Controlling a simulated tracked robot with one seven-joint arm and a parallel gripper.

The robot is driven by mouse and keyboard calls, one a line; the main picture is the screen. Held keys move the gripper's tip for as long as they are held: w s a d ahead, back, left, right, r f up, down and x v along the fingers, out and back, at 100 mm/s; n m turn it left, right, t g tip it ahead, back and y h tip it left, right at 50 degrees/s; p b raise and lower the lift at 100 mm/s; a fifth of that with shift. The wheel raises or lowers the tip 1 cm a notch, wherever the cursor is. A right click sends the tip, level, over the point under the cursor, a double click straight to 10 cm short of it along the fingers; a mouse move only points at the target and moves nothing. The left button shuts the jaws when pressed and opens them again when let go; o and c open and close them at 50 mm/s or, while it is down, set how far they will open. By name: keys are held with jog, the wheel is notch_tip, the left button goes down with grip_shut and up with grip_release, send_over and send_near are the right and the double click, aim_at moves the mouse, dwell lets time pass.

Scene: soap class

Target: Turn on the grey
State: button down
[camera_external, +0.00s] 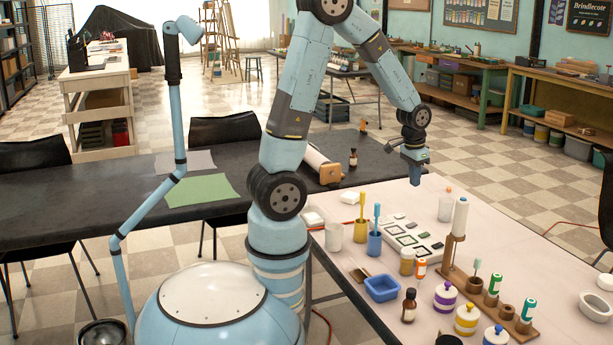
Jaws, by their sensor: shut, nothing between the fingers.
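My gripper (415,180) points down above the far edge of the table (345,270), apart from everything on it. Its fingers look closed and empty, though they are small here. No single thing stands out as the grey one. A pale grey panel (436,246) with several dark and greenish squares lies flat on the table, below and nearer than my gripper. The squares are too small to tell whether any is a switch or is on.
Near the panel stand a clear cup (445,208), a white cup (334,238), a blue tray (382,288), a brown bottle (409,307), and a wooden rack (462,283) with tubes. Several lidded jars stand in front. A dark table (100,205) is behind on the left.

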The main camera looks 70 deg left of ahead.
aim_at(414, 223)
jog(key=f, duration=0.4)
jog(key=w+f, duration=0.1)
jog(key=f, duration=0.9)
jog(key=shift+w, duration=0.35)
dwell(0.4)
jog(key=shift+s, duration=0.25)
jog(key=shift+s+r, duration=0.15)
jog(key=shift+s, duration=0.4)
notch_tip(414, 223, up, 14)
jog(key=s, duration=0.1)
jog(key=shift+s, duration=0.3)
dwell(0.4)
